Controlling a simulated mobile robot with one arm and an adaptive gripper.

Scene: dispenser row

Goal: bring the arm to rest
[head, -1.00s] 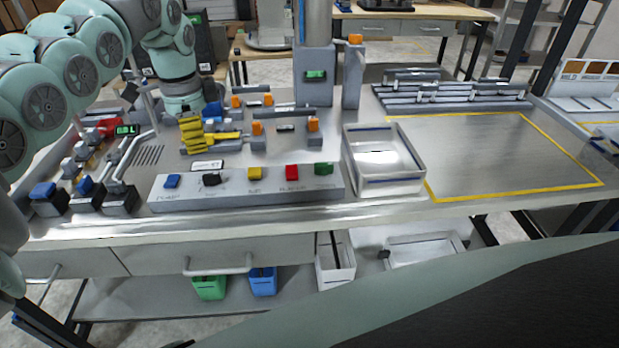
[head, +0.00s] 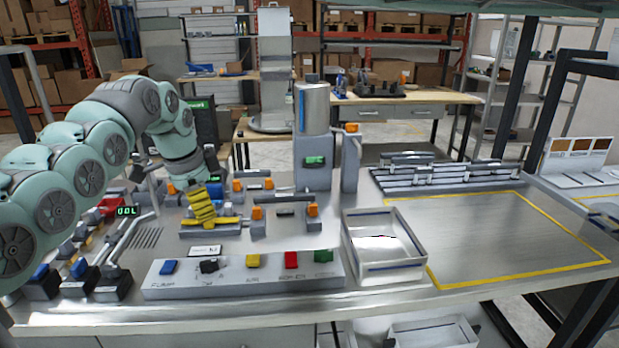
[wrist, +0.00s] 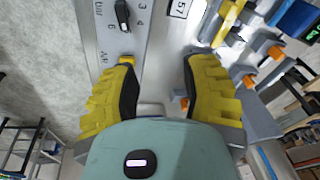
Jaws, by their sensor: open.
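My gripper (head: 212,212) has ridged yellow fingers and is above the workbench, behind the button panel (head: 215,287) in the head view. In the wrist view my gripper (wrist: 170,62) has its two fingers spread wide apart with nothing between them. My arm reaches in from the left of the head view, bent over the bench.
The panel carries several coloured buttons, such as a red one (head: 291,260). Orange-tipped clamps (head: 312,210) and a grey dispenser column (head: 313,160) stand close to my gripper. An open tray (head: 418,279) stands right of the panel. The yellow-outlined area (head: 490,240) is clear.

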